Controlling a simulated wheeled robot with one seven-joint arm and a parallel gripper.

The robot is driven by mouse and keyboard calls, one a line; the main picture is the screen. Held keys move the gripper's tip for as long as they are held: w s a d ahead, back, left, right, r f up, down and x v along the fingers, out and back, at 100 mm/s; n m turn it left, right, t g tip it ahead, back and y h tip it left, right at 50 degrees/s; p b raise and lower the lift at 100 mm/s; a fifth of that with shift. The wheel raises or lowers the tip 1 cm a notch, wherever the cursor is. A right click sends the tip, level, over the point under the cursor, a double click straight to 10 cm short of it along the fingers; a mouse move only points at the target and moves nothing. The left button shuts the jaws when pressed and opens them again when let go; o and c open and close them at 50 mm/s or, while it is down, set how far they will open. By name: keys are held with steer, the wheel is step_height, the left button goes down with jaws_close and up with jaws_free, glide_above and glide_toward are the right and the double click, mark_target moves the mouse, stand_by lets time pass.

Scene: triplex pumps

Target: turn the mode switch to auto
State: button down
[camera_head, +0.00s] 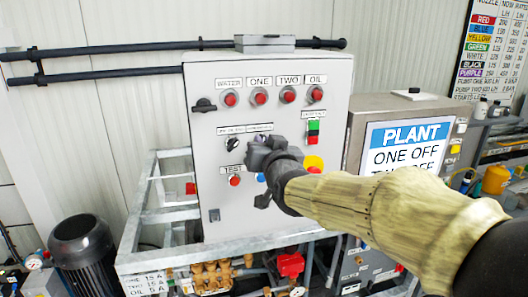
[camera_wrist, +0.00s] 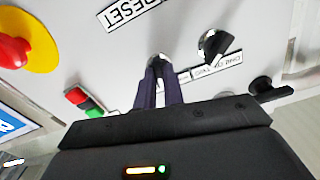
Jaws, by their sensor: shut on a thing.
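The grey control panel (camera_head: 222,205) fills the middle of the head view. Two rotary switches sit side by side in its centre. The left one is a black knob on a silver ring (camera_head: 233,144); it also shows in the wrist view (camera_wrist: 214,45), with its pointer turned diagonally. My gripper (camera_head: 261,146) is at the right switch, taken to be the mode switch. In the wrist view, my gripper's dark fingers (camera_wrist: 158,84) are shut on this mode switch (camera_wrist: 157,60), hiding most of its knob. Its pointer direction and label cannot be read.
A red-and-yellow emergency stop (camera_wrist: 24,48) and a green-and-red button pair (camera_wrist: 84,101) are close to my gripper. A black latch (camera_wrist: 268,88) sticks out beyond the other switch. A metal frame (camera_head: 150,258) stands below the panel.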

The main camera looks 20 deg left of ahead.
steer(key=shift+f+m+b, duration=0.1)
steer(key=shift+m+b, duration=3.05)
steer(key=shift+m, duration=0.05)
steer(key=c, duration=1.5)
jaws_free()
steer(key=shift+d, duration=0.1)
